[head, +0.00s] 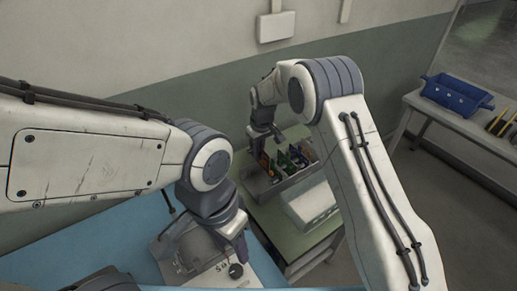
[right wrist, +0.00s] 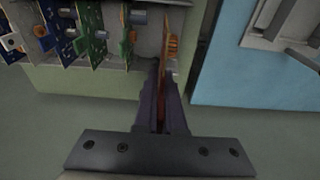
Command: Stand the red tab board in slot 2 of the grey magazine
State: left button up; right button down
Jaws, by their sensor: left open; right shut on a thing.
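The grey magazine (head: 286,183) stands on the green table at the back and holds several boards. Its boards also show at the upper left of the right wrist view, with blue and green faces. My right gripper (head: 267,143) is low over the left end of the magazine. In the right wrist view it is shut on a reddish-brown board (right wrist: 169,48), seen nearly edge-on at the right end of the row. I cannot tell its tab colour or whether its foot is in a slot. My left gripper (head: 240,252) is open over a grey panel on the blue table.
A pale box (head: 308,204) sits in front of the magazine. The grey panel (head: 205,258) with dark lettering and a black knob lies on the blue table (head: 120,235). A blue bin (head: 457,95) stands on a side table at right. A wall rises close behind.

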jog(key=shift+r+p, duration=0.55)
jog(key=shift+p, duration=0.4)
jog(key=shift+f, duration=0.25)
pick_arm(q)
jog(key=shift+f+b, duration=0.75)
jog(key=shift+b, duration=1.55)
pick_arm(e)
jog(key=shift+f, duration=3.4)
pick_arm(q)
jog(key=shift+f, duration=0.15)
pick_arm(e)
jog(key=shift+f, duration=0.3)
pick_arm(q)
jog(key=shift+f+b, duration=0.6)
jog(key=shift+b, duration=0.15)
pick_arm(e)
jog(key=shift+f, duration=0.9)
pick_arm(q)
jog(key=shift+f, duration=0.15)
pick_arm(e)
jog(key=shift+f, duration=0.2)
pick_arm(q)
jog(key=shift+f+b, duration=0.4)
jog(key=shift+b, duration=0.15)
pick_arm(e)
jog(key=shift+f, duration=0.65)
pick_arm(q)
jog(key=shift+f, duration=0.1)
pick_arm(e)
jog(key=shift+f, duration=0.1)
